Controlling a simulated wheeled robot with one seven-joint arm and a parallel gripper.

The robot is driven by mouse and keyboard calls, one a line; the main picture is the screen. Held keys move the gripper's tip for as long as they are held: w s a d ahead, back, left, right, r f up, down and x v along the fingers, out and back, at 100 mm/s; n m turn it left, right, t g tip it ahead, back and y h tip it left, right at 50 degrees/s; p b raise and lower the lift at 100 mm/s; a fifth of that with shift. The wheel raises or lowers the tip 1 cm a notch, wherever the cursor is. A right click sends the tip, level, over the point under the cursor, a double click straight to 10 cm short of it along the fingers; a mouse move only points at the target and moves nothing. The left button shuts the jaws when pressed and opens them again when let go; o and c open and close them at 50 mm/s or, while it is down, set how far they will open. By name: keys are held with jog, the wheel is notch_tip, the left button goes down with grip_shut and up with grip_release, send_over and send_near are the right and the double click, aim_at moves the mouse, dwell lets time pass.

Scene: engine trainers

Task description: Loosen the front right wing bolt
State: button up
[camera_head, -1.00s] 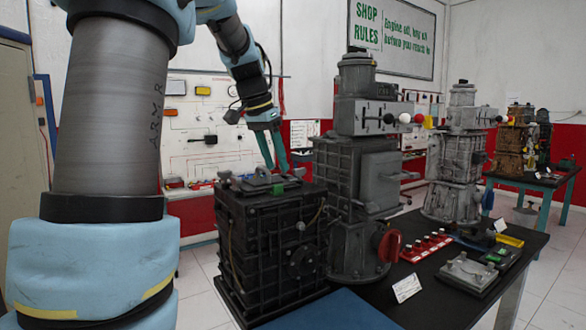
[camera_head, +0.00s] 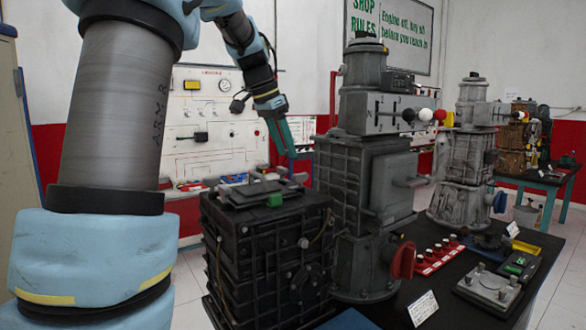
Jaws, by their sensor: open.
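A dark cover plate (camera_head: 258,190) lies on top of the black ribbed block (camera_head: 270,255), with a raised bar on it and a green piece (camera_head: 274,200) at its front edge. Small dark shapes sit around the plate, too small to tell which is the front right wing bolt. My gripper (camera_head: 287,150) hangs with its teal fingers pointing down, in front of the wall panel and over the back right of the block in the picture. Its fingers are apart and nothing shows between them. I cannot tell how far the fingertips are from the plate.
A tall grey engine (camera_head: 370,180) with a red knob (camera_head: 403,260) stands right beside the block. The black table (camera_head: 435,312) carries a red strip of knobs (camera_head: 433,256) and a grey plate with studs (camera_head: 490,288). A wall panel (camera_head: 215,125) is behind.

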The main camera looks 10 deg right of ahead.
aim_at(295, 174)
jog(key=p+x, duration=0.1)
jog(key=x, duration=0.6)
jog(key=shift+f, duration=0.15)
jog(key=shift+c, duration=0.3)
grip_shut()
